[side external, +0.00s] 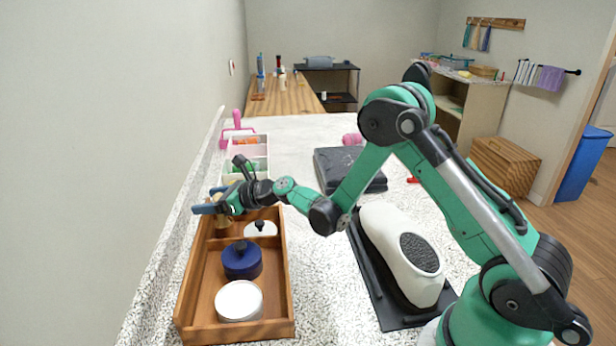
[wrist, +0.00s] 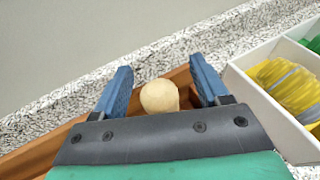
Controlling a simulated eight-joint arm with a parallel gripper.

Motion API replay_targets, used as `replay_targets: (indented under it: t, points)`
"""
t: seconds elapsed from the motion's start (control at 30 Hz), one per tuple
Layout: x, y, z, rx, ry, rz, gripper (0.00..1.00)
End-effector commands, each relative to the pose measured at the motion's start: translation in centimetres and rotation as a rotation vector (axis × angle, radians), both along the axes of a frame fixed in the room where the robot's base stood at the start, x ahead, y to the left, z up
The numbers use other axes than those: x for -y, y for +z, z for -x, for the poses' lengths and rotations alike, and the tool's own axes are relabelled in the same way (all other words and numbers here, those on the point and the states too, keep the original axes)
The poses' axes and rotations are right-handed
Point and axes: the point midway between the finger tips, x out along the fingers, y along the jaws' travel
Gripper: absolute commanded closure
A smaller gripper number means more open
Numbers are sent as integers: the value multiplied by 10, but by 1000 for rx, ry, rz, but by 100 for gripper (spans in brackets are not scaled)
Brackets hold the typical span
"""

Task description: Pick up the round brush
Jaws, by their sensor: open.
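A pale wooden knob (wrist: 159,96), which looks like the top of the round brush, shows between my fingers in the wrist view. My gripper (wrist: 160,72) is open, with one blue finger on each side of the knob and a visible gap to each. In the side view, my gripper (side external: 207,202) is over the far end of a wooden tray (side external: 189,290). A tan piece (side external: 222,221) shows just below it, partly covered. The lower part of the brush is hidden, and contact with the fingers cannot be told.
The tray also holds a white-topped item (side external: 261,229), a dark blue jar (side external: 242,262) and a white round container (side external: 239,301). A white divided bin (wrist: 262,104) stands close on the right in the wrist view. The wall runs along the tray's left.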

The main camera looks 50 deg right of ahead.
Motion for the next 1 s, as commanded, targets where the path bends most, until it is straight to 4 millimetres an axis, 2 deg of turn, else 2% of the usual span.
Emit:
replay_targets:
  t: [0.03,0.07,0.2,0.27,0.3,0.73,0.87,1.0]
  points:
    - [0,0,0,0,0,0,32]
    - [0,0,0,0,0,0,38]
    - [0,0,0,0,0,0,78]
    - [0,0,0,0,0,0,95]
    - [0,0,0,0,0,0,100]
    - [0,5,0,0,0,1,100]
    - [0,15,0,0,0,1,100]
    - [0,35,1,0,0,1,100]
